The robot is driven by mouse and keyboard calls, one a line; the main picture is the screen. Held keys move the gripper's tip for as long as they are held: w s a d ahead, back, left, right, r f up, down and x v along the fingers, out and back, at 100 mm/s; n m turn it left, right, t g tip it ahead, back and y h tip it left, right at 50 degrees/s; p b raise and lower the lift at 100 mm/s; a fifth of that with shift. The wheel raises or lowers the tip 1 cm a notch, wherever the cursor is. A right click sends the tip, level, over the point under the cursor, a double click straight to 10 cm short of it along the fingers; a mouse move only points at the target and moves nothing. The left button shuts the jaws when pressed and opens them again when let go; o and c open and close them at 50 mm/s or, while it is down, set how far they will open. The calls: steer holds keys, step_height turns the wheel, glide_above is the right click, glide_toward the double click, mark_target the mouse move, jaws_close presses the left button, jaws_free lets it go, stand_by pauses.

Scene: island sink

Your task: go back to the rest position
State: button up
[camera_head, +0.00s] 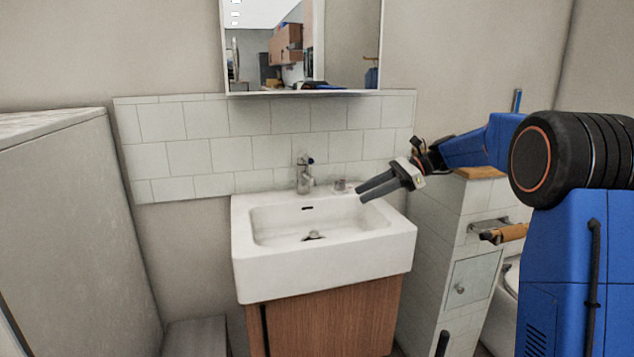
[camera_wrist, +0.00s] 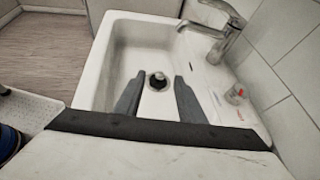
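My gripper (camera_head: 373,187) is over the right end of the white sink (camera_head: 260,272), pointing left and slightly down. In the wrist view its two dark fingers (camera_wrist: 158,98) are spread apart with nothing between them. The sink's drain (camera_wrist: 158,80) shows beyond the fingertips. My blue arm reaches in from the right of the head view.
A chrome faucet (camera_head: 304,174) stands at the sink's back edge, with a small clear item (camera_head: 340,186) beside it. A mirror cabinet (camera_head: 350,50) hangs above. A tiled half wall (camera_head: 434,230) stands right of the sink, and a tall grey unit (camera_head: 70,230) at left.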

steer(key=s+n+h, duration=0.1)
steer(key=s, duration=0.3)
steer(key=s+n+h, duration=0.1)
steer(key=s, duration=0.3)
steer(key=s+n+h, duration=0.1)
steer(key=s, duration=0.2)
steer(key=shift+s+d+f+t, duration=0.15)
steer(key=shift+s+d+t, duration=0.2)
steer(key=shift+s+t, duration=0.05)
steer(key=s+d+f+n+t+h, duration=0.1)
steer(key=s+d+f+n+h, duration=0.2)
steer(key=s, duration=0.8)
steer(key=s+d+f+n+t+h, duration=0.2)
steer(key=s+d+f+n, duration=0.4)
steer(key=s, duration=0.5)
steer(key=s+d+f+n+t+h, duration=0.2)
steer(key=s+d+f+n+h, duration=0.2)
steer(key=s, duration=0.7)
steer(key=shift+s+d+f+h, duration=0.3)
steer(key=shift+f+h, duration=0.1)
